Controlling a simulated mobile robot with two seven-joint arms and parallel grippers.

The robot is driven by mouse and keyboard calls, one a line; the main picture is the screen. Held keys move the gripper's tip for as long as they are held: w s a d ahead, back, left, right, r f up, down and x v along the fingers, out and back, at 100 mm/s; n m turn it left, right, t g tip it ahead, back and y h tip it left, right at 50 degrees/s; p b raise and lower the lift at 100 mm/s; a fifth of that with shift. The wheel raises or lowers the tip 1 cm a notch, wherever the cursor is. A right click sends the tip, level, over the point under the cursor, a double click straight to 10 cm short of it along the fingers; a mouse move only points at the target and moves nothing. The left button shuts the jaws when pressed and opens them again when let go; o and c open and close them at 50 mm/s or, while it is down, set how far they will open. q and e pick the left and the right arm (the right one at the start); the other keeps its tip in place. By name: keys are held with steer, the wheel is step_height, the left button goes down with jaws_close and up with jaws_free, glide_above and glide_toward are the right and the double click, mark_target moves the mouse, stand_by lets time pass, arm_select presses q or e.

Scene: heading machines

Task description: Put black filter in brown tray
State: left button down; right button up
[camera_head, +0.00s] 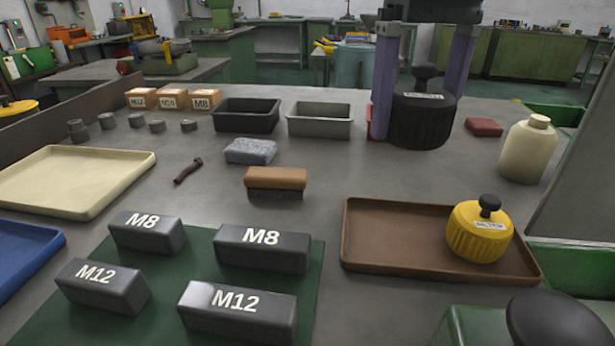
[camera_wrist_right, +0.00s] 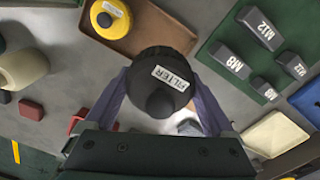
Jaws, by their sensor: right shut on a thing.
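The black filter (camera_head: 421,122) is a ribbed round body with a knob and a white label. My right gripper (camera_head: 418,110) points down with its purple fingers on either side of the filter, shut on it. The right wrist view shows the black filter (camera_wrist_right: 162,75) between the fingers, label reading FILTER. Whether its base touches the table cannot be told. The brown tray (camera_head: 375,240) lies in front of the filter, nearer the camera, with a yellow filter (camera_head: 479,232) at its right end. The tray's left part is bare. My left gripper is out of view.
A cream bottle (camera_head: 527,150) and a red block (camera_head: 484,127) stand right of the filter. A grey bin (camera_head: 320,120) and black bin (camera_head: 246,116) are to its left. A brown-topped brush (camera_head: 276,181) lies left of the tray. Dark M8 and M12 blocks sit on a green mat (camera_head: 318,265).

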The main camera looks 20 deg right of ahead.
mark_target(410, 138)
step_height(410, 138, down, 10)
steer(key=shift+r, duration=0.1)
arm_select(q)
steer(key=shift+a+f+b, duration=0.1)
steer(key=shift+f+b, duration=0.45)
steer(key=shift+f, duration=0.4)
arm_select(e)
steer(key=shift+f, duration=2.35)
steer(key=shift+f, duration=0.15)
steer(key=o, duration=1.2)
steer(key=shift+c, duration=0.2)
step_height(410, 138, up, 11)
steer(key=shift+r+p, duration=0.1)
steer(key=shift+p, duration=0.7)
steer(key=shift+r, duration=0.55)
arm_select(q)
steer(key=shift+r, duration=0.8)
